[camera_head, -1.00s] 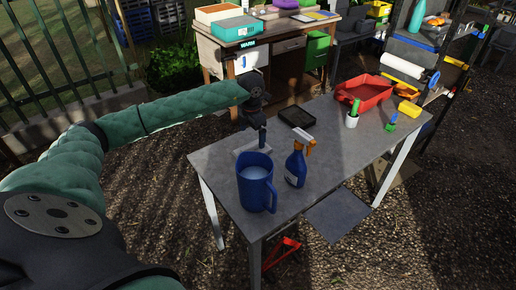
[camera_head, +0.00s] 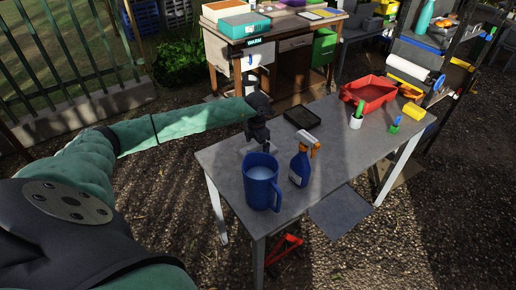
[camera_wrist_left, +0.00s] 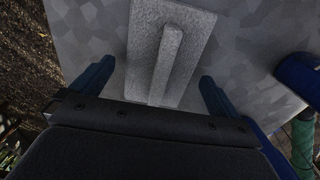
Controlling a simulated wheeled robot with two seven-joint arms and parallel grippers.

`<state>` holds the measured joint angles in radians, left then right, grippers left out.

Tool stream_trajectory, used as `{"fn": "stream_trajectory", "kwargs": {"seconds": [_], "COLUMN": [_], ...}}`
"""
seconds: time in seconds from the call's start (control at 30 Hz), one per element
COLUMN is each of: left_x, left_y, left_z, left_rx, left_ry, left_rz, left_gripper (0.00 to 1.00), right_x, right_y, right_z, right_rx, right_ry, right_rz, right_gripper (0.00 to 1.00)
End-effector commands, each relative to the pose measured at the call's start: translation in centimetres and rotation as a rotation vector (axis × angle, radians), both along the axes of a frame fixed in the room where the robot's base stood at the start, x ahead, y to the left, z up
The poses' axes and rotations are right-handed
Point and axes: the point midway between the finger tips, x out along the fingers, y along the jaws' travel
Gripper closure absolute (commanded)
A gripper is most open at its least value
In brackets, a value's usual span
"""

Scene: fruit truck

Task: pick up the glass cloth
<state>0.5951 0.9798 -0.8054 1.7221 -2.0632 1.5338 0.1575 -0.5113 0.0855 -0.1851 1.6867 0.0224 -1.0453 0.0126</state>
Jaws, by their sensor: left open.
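The glass cloth (camera_wrist_left: 178,45) shows in the left wrist view as a light grey flat piece with a raised narrow ridge along its middle. It lies on the grey table. My left gripper (camera_head: 257,146) is over the near left part of the table, behind the blue jug, and mostly hides the cloth in the head view. In the left wrist view my left gripper (camera_wrist_left: 155,88) is open, with its blue fingers apart on either side of the ridge, not closed on it. My right gripper is not in view.
On the table (camera_head: 335,165) a blue jug (camera_head: 259,185) and a blue spray bottle (camera_head: 301,168) stand close to my left gripper. A black tray (camera_head: 301,116), a white cup (camera_head: 356,121) and a red tray (camera_head: 368,92) are farther off. The table's left edge is near.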

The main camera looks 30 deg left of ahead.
Motion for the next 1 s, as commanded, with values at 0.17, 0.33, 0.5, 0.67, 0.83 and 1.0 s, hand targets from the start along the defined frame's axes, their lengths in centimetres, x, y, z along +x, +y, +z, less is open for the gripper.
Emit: {"fn": "stream_trajectory", "kwargs": {"seconds": [0.17,0.33,0.5,0.67,0.83,1.0], "left_x": [-0.02,-0.02,-0.01,-0.01,0.01,0.08], "left_y": [0.02,0.01,0.00,0.01,0.01,0.00], "left_z": [-0.45,-0.46,-0.44,-0.42,-0.35,0.34], "left_rx": [0.000,0.000,0.000,0.000,0.000,-0.001], "left_ry": [0.001,0.000,0.000,0.000,0.000,-0.002], "left_rz": [0.000,0.000,0.000,0.000,0.000,0.000], "left_gripper": [0.00,0.00,0.33,0.42,0.42,0.42], "right_x": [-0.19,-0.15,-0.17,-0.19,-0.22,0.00], "right_y": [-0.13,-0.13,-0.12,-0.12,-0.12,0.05], "right_z": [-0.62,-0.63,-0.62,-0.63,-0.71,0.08], "right_rx": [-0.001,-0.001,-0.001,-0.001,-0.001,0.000], "right_ry": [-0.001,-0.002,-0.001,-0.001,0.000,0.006], "right_rz": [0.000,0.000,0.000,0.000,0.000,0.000], "right_gripper": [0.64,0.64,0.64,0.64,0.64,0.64]}}
